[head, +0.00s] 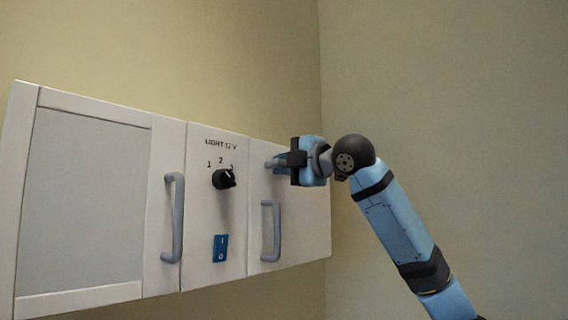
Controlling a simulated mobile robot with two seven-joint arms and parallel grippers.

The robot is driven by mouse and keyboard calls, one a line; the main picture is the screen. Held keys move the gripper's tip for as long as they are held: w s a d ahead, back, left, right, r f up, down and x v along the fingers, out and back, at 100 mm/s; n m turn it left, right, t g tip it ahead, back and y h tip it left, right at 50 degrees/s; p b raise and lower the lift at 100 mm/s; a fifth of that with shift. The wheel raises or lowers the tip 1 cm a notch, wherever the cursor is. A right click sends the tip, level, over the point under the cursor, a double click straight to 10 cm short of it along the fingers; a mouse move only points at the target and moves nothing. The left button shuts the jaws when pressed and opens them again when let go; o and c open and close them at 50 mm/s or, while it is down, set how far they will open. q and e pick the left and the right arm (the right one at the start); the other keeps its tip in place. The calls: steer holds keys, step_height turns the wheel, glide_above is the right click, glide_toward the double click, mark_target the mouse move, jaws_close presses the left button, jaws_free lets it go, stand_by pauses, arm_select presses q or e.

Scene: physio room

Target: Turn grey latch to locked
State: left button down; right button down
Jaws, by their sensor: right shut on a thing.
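The grey latch (270,164) is on the upper part of the right cabinet door (300,225), above that door's grey handle. Only a short grey piece of it shows; the rest is hidden behind my right gripper. My right gripper (281,162) is at the latch and shut on it, with the arm coming in from the right. Any lock marking near the latch is hidden, so I cannot tell which position it is in. My left gripper is not in view.
The white wall cabinet has a framed left door (85,200) with a grey handle (173,217). The middle panel has a black knob (222,179) marked 1, 2, 3 and a blue switch (220,248). The right door's handle (270,231) is just below my gripper. Bare wall lies right.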

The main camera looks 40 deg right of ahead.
stand_by(0.4)
steer(key=c, duration=1.1)
jaws_free()
steer(key=s+b, duration=0.1)
steer(key=s, duration=0.3)
steer(key=s+b, duration=0.1)
steer(key=s, duration=0.4)
steer(key=s+d+b, duration=0.1)
steer(key=s, duration=0.3)
steer(key=shift+s, duration=0.35)
